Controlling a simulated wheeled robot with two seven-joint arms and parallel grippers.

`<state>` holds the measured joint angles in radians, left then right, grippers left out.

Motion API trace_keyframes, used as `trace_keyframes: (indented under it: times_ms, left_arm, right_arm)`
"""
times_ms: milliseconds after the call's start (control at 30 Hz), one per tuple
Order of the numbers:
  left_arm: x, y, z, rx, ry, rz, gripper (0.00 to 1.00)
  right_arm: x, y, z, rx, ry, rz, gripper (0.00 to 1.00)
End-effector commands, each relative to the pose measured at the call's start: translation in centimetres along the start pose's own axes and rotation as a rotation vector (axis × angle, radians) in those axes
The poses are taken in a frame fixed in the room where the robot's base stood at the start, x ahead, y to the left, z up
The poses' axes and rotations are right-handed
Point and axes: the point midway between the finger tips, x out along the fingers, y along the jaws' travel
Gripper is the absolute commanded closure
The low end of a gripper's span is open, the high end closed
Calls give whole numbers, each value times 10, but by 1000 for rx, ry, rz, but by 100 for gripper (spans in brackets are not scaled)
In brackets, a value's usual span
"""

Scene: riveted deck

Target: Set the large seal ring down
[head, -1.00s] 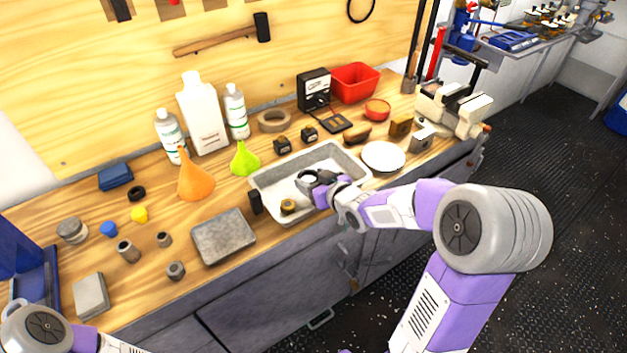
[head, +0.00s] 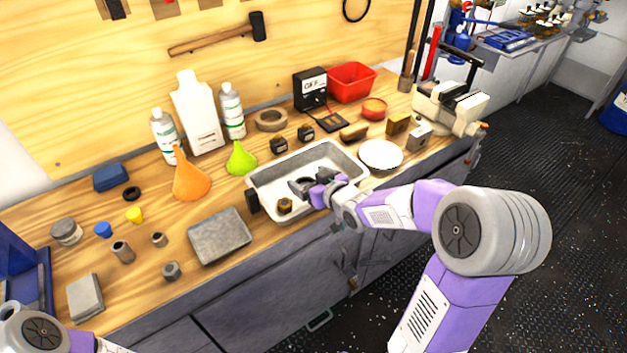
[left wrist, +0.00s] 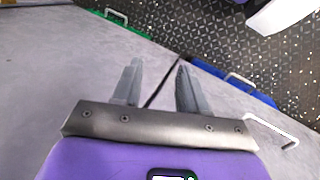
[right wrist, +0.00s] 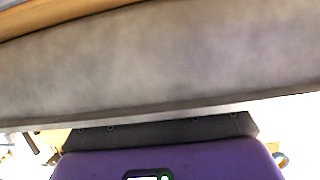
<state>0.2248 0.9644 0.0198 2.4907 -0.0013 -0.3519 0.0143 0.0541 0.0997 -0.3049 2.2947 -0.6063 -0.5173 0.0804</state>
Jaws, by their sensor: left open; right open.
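My right gripper (head: 299,186) is open, low inside the grey metal tray (head: 264,206) on the workbench. A dark curved shape shows at its fingertips in the head view, but I cannot tell ring from fingers there, so the large seal ring is not clearly visible. In the right wrist view a broad grey surface fills the middle and the fingers are hidden. A small black ring (head: 132,193) lies on the bench at the left. My left gripper (left wrist: 158,78) is open and empty in front of the grey cabinet, above the floor.
A small brass-coloured part (head: 285,206) sits in the tray. A black block (head: 253,202) stands by its left end, a white plate (head: 381,155) at its right. Funnels, bottles and a grey slab (head: 219,237) stand left.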

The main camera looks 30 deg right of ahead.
Motion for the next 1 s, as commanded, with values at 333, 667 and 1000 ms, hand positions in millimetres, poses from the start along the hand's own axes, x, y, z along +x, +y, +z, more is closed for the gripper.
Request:
trace_keyframes:
  times_ms: [333,667,1000]
  left_arm:
    - [-20,8,1,0,0,0,57]
    - [-38,14,2,0,0,0,57]
    - [-22,8,1,0,0,0,57]
  right_arm:
    - [-29,0,-2,1,-29,0,9]
    - [-100,-1,-7,2,-18,-1,9]
    - [-121,-1,-6,0,-17,-4,9]
